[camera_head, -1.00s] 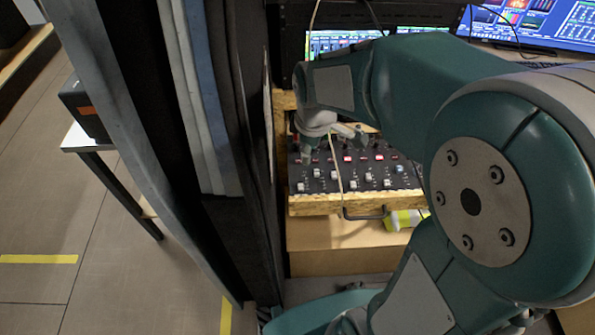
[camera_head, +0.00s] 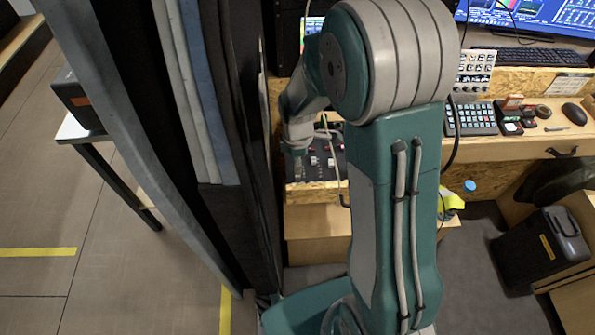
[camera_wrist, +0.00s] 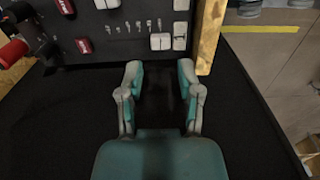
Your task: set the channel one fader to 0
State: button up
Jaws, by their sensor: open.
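The mixer panel (camera_head: 325,172) sits in a wooden frame, partly hidden by my arm in the head view. In the wrist view the dark panel (camera_wrist: 115,46) is at the top, with white fader caps (camera_wrist: 160,41) and red caps (camera_wrist: 84,46) on it. Which cap belongs to channel one cannot be told. My gripper (camera_wrist: 160,72) is open, its fingers apart with nothing between them, just short of the white caps in the picture. In the head view my gripper (camera_head: 298,150) hangs over the panel's left end, its fingertips unclear.
A wooden edge (camera_wrist: 210,38) borders the panel on the right in the wrist view. A dark wall panel (camera_head: 240,150) stands close left of my arm. The desk at right holds a button pad (camera_head: 472,119), a keyboard (camera_head: 525,58) and a mouse (camera_head: 574,113).

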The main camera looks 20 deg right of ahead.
jog(key=shift+f, duration=2.4)
grip_shut()
jog(key=shift+w+d, duration=0.25)
jog(key=shift+w, duration=0.95)
jog(key=shift+w+d, duration=0.25)
jog(key=shift+w, duration=0.9)
grip_release()
